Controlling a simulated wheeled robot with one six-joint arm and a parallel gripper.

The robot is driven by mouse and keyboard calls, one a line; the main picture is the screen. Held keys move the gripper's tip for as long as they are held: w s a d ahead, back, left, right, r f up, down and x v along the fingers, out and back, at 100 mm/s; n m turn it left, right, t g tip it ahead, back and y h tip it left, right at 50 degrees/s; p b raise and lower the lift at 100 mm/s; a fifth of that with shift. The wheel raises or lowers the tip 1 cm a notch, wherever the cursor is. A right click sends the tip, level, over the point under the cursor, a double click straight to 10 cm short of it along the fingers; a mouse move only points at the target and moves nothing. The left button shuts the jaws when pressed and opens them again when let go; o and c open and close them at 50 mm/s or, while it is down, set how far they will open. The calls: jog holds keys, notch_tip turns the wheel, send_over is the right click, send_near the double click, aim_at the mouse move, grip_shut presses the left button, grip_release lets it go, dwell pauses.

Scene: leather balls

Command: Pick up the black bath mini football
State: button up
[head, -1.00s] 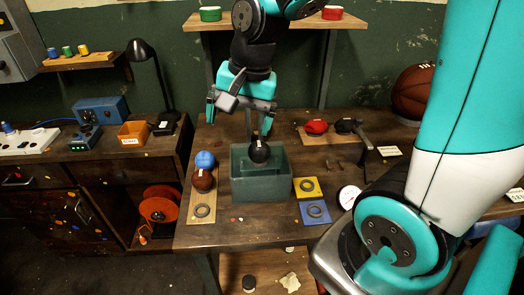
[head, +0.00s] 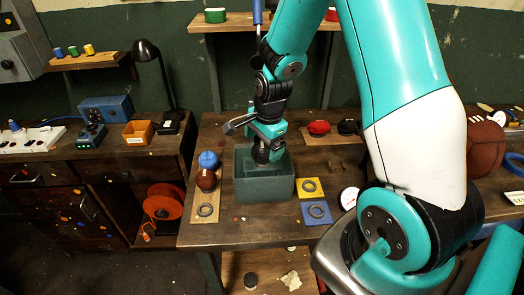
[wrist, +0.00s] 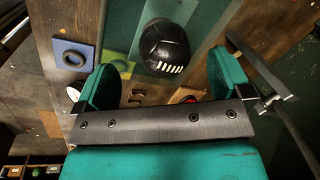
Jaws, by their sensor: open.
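The black mini football (wrist: 164,46) shows in the wrist view as a dark rounded ball with a row of white laces. It sits at the green box, between and just beyond my fingers. In the head view its dark side (head: 261,155) is partly hidden by my gripper (head: 266,146). The green box (head: 264,190) stands on the wooden table below. My gripper (wrist: 167,70) is open, one teal finger on each side of the ball's line. I cannot tell whether the fingers touch it.
A blue ball (head: 208,159) and a brown ball (head: 206,180) stand left of the box. Yellow (head: 310,188) and blue (head: 316,212) ring plates lie to its right. A red item (head: 319,127) and a black item (head: 347,127) lie behind right. A lamp (head: 150,65) stands at left.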

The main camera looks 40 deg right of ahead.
aim_at(261, 153)
jog(key=shift+w+f+p, duration=0.25)
jog(key=shift+f+p, duration=0.1)
jog(key=shift+f, duration=0.5)
jog(key=shift+w+f+p, duration=0.2)
jog(key=shift+f+p, duration=0.1)
jog(key=shift+f, duration=0.6)
jog(key=shift+w+f+p, duration=0.25)
jog(key=shift+f+p, duration=0.1)
jog(key=shift+f, duration=0.5)
jog(key=c, duration=1)
jog(key=shift+r, duration=0.1)
